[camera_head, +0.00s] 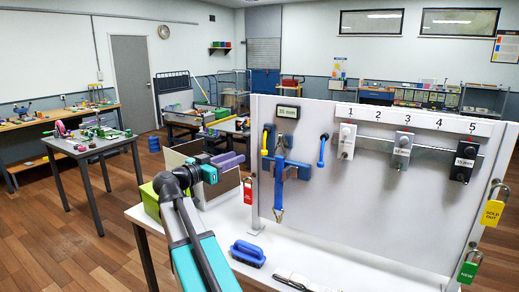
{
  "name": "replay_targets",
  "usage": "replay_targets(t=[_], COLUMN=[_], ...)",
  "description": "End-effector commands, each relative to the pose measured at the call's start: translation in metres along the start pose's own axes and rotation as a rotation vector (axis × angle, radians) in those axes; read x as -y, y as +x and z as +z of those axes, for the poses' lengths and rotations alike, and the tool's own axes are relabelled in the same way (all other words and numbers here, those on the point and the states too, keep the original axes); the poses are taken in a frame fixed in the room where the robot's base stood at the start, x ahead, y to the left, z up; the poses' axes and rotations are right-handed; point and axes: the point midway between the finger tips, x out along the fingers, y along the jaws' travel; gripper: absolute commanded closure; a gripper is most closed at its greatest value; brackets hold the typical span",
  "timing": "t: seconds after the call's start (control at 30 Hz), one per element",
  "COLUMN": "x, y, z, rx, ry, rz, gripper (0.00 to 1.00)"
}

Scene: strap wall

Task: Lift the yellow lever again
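The yellow lever (265,139) stands upright at the left end of the grey panel, just left of a blue strap clamp (280,146). A blue strap (279,190) hangs from the clamp and ends in a metal tip. My gripper (240,158), with purple fingers, is to the left of the lever and a little lower in the picture. It looks apart from the lever. The fingers lie close together in this view, and whether there is a gap between them is unclear. I see nothing held between them.
A small display (288,112) sits above the clamp. A blue-handled lever (322,150) is to its right. Numbered hooks hold tagged blocks (402,150). Padlocks (492,212) hang at the panel's right edge. A blue brush (248,254) lies on the white bench (290,262).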

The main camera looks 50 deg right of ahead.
Motion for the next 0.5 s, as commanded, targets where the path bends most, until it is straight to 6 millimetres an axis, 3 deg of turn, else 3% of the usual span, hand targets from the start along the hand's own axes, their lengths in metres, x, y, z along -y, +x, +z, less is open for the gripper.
replay_targets(t=[0.27, 0.5], x=[0.000, 0.000], y=[0.018, 0.050], z=[-0.002, -0.002], rx=[0.000, 0.001], ry=[-0.001, -0.002], rz=[0.002, 0.003], gripper=[0.72, 0.72])
